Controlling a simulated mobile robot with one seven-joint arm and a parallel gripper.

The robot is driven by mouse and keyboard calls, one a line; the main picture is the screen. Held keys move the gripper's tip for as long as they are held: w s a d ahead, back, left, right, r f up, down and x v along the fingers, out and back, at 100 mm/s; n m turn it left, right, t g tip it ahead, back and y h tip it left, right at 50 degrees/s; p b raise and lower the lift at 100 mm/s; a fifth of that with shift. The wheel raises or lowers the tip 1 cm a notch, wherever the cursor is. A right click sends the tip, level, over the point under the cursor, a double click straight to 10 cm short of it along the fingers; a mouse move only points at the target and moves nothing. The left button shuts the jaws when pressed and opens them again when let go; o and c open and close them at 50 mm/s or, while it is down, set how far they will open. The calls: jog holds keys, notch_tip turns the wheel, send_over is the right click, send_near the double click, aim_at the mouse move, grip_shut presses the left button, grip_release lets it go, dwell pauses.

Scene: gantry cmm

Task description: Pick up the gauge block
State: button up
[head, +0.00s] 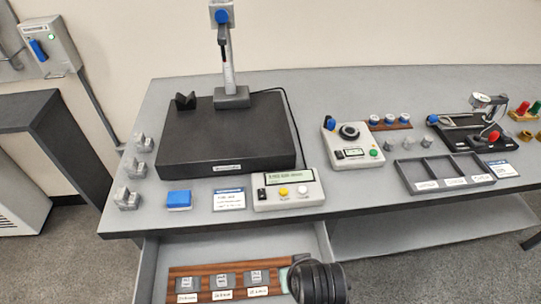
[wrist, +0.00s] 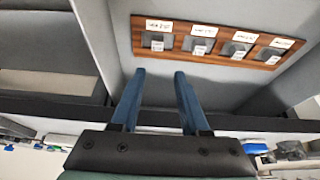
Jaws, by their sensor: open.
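Several small grey metal gauge blocks sit in a wooden rack (head: 205,296) inside the open drawer. In the head view, three show: a left block (head: 187,282), a middle block (head: 222,281) and a right block (head: 256,277), with white labels in front. The wrist view shows the rack (wrist: 180,43) too, with blocks in its dark slots, such as one block (wrist: 157,42). The label writing is too small to read. My gripper (wrist: 160,72) is open and empty, its two blue fingers apart and pointing toward the rack. My arm hides the rack's right end in the head view.
The drawer (head: 148,265) is pulled out under the grey bench (head: 345,200). A black plate (head: 225,150) with a stand, a display box (head: 288,190), a blue block (head: 179,199) and several metal pieces (head: 127,198) stand above. A divided tray (head: 445,172) is further right.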

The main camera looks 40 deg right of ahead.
jog(key=x, duration=0.4)
jog(key=b+x, duration=0.1)
jog(key=x, duration=0.3)
jog(key=s+b+x, duration=0.1)
jog(key=x, duration=0.4)
jog(key=shift+w+d+f, duration=0.1)
jog(key=shift+d+f, duration=0.1)
jog(key=shift+f, duration=0.05)
grip_shut()
